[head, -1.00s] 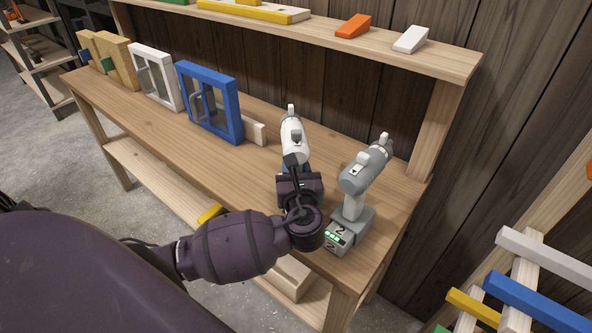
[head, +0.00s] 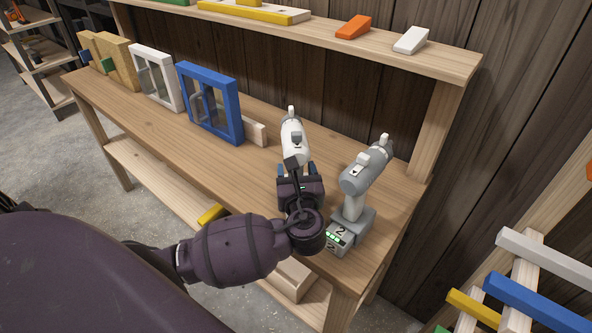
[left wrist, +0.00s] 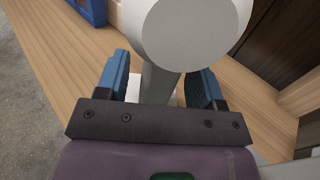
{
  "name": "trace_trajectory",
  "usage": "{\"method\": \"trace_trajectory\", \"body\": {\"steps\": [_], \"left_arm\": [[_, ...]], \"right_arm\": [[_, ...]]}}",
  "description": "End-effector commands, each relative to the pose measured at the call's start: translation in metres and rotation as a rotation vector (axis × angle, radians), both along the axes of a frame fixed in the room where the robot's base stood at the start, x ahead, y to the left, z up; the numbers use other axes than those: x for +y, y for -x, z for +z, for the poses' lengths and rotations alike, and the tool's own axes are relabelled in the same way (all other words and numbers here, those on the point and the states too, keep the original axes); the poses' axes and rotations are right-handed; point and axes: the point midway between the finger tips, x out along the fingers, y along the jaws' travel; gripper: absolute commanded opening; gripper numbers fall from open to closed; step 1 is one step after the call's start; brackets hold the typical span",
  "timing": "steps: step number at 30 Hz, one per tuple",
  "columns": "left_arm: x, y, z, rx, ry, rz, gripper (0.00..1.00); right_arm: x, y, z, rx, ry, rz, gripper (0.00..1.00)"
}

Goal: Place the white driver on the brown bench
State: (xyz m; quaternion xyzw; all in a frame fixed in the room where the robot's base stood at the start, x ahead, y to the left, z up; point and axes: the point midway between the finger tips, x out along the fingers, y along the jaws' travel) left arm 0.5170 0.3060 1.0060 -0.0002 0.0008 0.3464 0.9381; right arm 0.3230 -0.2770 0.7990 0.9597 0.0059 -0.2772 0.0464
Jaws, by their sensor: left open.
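The white driver (head: 292,138) stands upright on the brown bench (head: 165,128), near its right end. My left gripper (head: 297,170) is at the driver's near side, with its blue fingers open. In the left wrist view the driver (left wrist: 190,30) fills the top, and its grey handle stands between the two open fingers of the gripper (left wrist: 168,85), with gaps to each side. The driver's lower part is hidden by my gripper in the head view. My right gripper is in neither view.
A grey driver (head: 366,170) stands on a base marked 2, close to the right of my left gripper. A blue frame (head: 238,110) and a white frame (head: 176,85) stand farther left. A shelf (head: 455,65) with blocks runs above the bench's back.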

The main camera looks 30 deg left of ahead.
Motion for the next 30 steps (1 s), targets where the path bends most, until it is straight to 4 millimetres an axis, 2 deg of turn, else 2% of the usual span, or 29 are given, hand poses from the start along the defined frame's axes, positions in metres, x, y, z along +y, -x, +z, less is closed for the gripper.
{"method": "trace_trajectory", "body": {"steps": [6,16,22,30], "left_arm": [[-0.025,0.029,-0.001,0.002,0.005,-0.001,0.62],[-0.062,0.072,0.000,0.002,0.004,-0.002,0.62],[-0.072,0.084,0.000,0.001,0.002,0.000,0.62],[-0.074,0.086,0.000,0.000,0.000,0.000,0.62]], "right_arm": [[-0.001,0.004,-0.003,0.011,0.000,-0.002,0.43],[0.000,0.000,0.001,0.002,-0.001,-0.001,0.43],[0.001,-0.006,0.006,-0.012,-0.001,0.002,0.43],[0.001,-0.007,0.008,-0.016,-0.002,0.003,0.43]]}}
